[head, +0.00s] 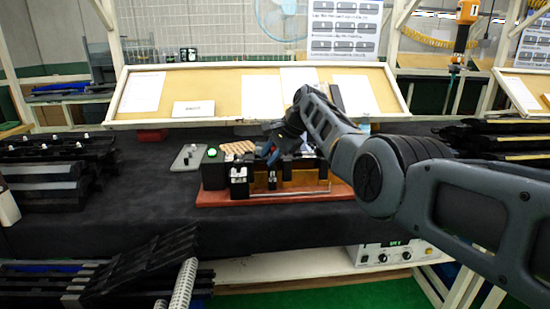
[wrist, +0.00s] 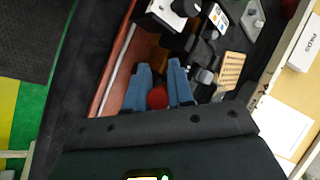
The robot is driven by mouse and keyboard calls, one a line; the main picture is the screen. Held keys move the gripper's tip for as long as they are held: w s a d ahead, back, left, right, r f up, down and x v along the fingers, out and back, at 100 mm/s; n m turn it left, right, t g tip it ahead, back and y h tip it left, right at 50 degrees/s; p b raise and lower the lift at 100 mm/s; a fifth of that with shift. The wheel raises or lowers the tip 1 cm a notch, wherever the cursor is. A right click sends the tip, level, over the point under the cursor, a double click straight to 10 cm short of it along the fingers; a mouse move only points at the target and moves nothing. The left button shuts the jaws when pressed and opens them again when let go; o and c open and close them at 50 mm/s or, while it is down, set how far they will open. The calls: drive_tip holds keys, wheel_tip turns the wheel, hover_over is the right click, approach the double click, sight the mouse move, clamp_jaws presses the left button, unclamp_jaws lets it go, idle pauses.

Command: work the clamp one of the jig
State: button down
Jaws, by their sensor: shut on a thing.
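The jig (head: 300,184) sits on a reddish base board (head: 215,197) in the middle of the dark bench, with black blocks and clamp parts along it and a lit green lamp (head: 211,152) at its left. My gripper (head: 272,150) is over the back of the jig, and my arm hides the jig's right part. In the wrist view my gripper's two blue fingers (wrist: 160,78) are shut on a red handle (wrist: 157,97), seemingly the clamp's. The handle shows only between the fingers; the rest of that clamp is hidden. I cannot tell the clamp's number.
A tan ribbed block (head: 238,147) and a grey plate (head: 188,157) lie behind and left of the jig. Black trim parts are stacked at the left (head: 50,160) and right (head: 500,135). A tilted board with papers (head: 143,92) stands behind.

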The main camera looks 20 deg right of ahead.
drive_tip(key=shift+w+g, duration=0.1)
drive_tip(key=shift+g, duration=0.2)
idle(0.4)
drive_tip(key=c, duration=1.1)
unclamp_jaws()
drive_tip(key=shift+d+r, duration=0.1)
drive_tip(key=shift+v, duration=3.8)
